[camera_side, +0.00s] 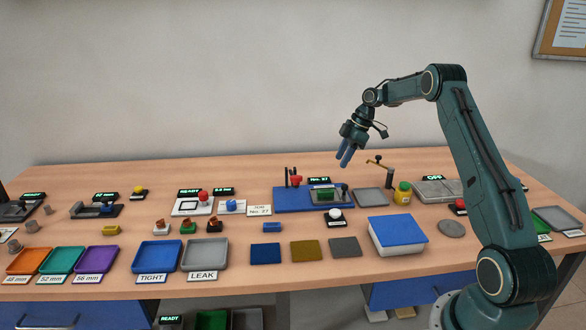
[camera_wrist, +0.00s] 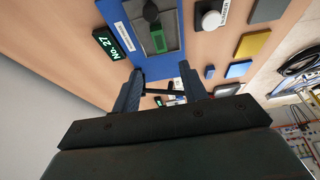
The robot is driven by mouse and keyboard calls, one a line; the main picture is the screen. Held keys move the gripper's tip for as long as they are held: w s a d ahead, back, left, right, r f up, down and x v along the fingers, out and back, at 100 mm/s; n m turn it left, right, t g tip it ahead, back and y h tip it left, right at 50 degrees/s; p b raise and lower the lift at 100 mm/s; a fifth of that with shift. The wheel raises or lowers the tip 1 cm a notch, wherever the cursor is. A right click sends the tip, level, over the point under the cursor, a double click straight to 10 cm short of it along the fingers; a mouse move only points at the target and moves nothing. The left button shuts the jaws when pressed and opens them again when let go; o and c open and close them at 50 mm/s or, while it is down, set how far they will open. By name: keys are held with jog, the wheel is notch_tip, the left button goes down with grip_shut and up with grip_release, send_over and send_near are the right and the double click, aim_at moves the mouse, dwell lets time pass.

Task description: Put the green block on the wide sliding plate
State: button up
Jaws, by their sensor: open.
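A small green block (camera_side: 324,195) shows at the blue station in the middle of the bench. It appears to lie on a dark grey plate (camera_side: 345,202) on the blue base (camera_side: 290,204); whether this is the wide sliding plate I cannot tell for certain. The wrist view shows the green block (camera_wrist: 158,43) against the grey plate (camera_wrist: 143,32), with a dark part beside it. In the wrist view the block appears just beyond the gap between the fingertips (camera_wrist: 161,70).
A white button (camera_side: 334,216) stands in front of the station. A blue-topped box (camera_side: 397,232) sits at front right. Coloured trays (camera_side: 159,255) line the front left.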

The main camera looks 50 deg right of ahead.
jog(key=s+a+r+m+h, duration=0.15)
jog(key=s+a+r, duration=0.25)
jog(key=a+r, duration=0.6)
jog(key=s+a+r+m+h, duration=0.1)
jog(key=s+a+r+m, duration=0.2)
jog(key=a+r, duration=0.75)
jog(key=s+a+m+t, duration=0.1)
jog(key=s+a+m, duration=0.1)
jog(key=s+a, duration=0.85)
jog(key=s+a+f+m, duration=0.1)
jog(key=s, duration=0.6)
jog(key=s+a+f+m+t, duration=0.1)
jog(key=s+f, duration=0.1)
jog(key=s, duration=0.4)
jog(key=shift+s+a+h, duration=0.3)
jog(key=shift+s+h, duration=0.05)
